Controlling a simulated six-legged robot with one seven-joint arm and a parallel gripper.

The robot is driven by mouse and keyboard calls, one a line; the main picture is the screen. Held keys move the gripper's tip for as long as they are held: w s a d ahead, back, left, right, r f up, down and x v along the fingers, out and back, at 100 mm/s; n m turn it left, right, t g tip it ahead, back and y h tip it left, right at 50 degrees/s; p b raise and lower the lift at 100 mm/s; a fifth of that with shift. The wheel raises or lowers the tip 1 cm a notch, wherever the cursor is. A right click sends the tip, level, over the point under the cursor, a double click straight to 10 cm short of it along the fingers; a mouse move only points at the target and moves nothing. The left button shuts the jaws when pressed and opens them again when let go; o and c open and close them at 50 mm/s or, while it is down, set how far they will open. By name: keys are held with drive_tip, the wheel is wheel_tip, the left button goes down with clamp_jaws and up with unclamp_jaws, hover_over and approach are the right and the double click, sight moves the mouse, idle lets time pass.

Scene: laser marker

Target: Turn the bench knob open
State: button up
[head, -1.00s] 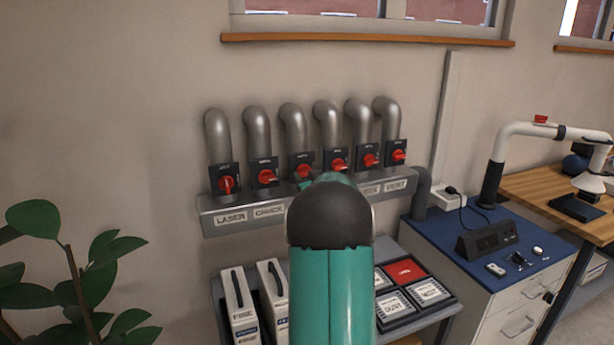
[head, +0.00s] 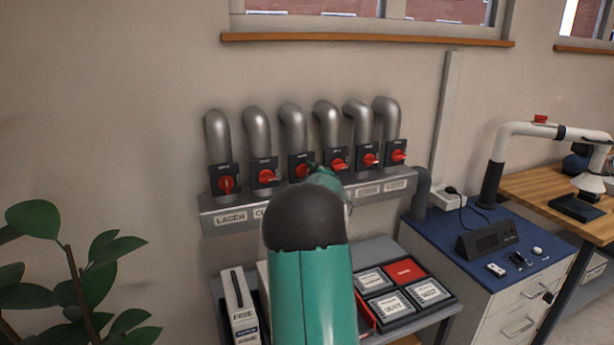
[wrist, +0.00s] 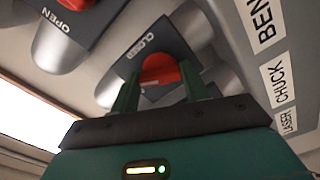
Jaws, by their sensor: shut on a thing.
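A row of red knobs on dark plates sits below grey pipes on the wall. The bench knob (head: 300,170) is the third from the left and looks roughly upright in the head view. In the wrist view the red knob (wrist: 157,66) lies between the two green fingers of my gripper (wrist: 159,78). My gripper is shut on it, and the fingers hide its sides. The dark plate behind this knob reads CLOSED. In the head view my arm hides most of the gripper and the bench label.
Other knobs flank it closely, including the chuck knob (head: 264,175) to the left and another red knob (head: 338,164) to the right. A label rail (head: 228,215) runs below. A shelf with framed panels (head: 403,293) and a blue-topped cabinet (head: 505,257) stand lower right.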

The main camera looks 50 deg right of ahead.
drive_tip(key=n, duration=0.5)
drive_tip(key=shift+n, duration=0.4)
idle(0.3)
drive_tip(key=o, duration=1)
drive_tip(key=shift+s+a, duration=0.1)
drive_tip(key=v, duration=1.3)
drive_tip(key=shift+s+a, duration=0.1)
drive_tip(key=shift+s, duration=0.15)
